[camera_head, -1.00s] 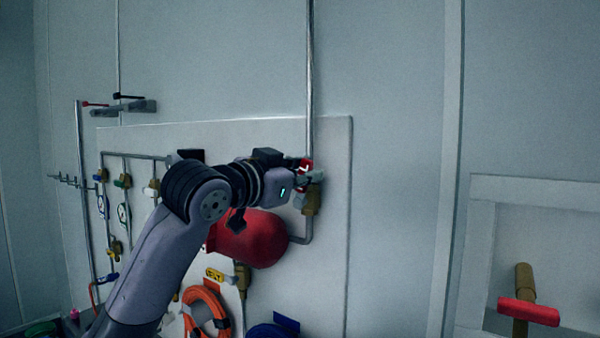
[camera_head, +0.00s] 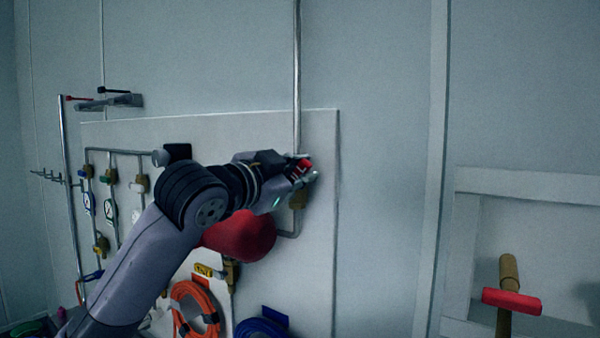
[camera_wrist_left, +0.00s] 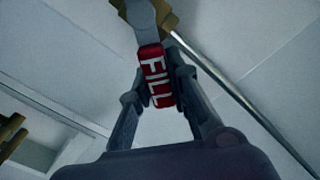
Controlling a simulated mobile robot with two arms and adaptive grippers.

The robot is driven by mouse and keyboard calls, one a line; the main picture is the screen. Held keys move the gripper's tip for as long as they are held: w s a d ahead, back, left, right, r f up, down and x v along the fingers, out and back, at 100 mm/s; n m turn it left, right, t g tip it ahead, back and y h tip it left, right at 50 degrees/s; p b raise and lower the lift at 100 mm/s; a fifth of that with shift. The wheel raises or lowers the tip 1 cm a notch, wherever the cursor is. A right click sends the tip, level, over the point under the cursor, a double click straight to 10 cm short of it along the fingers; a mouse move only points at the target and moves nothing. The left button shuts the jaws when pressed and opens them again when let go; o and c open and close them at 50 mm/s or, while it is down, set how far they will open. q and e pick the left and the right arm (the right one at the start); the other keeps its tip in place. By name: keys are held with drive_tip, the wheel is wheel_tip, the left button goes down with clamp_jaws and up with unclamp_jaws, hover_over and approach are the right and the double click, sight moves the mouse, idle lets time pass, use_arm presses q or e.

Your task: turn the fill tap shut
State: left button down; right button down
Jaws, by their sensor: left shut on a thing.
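The fill tap's red handle (camera_wrist_left: 155,77), with "FILL" in white letters, is between the two fingers of my left gripper (camera_wrist_left: 157,90) in the left wrist view. The gripper is shut on it. A grey lever part (camera_wrist_left: 143,18) joins the handle to the brass valve body (camera_wrist_left: 170,14). The gripper hides part of the tap there. My right gripper is not in view.
A red tank (camera_head: 240,236) sits below my left arm on the white panel (camera_head: 322,240). An orange hose coil (camera_head: 192,306) and a blue one (camera_head: 262,328) hang lower. Small taps (camera_head: 140,183) are at left.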

use_arm(q)
drive_tip(key=c, duration=1.5)
unclamp_jaws()
drive_tip(key=v, duration=1.2)
drive_tip(key=shift+c, duration=0.2)
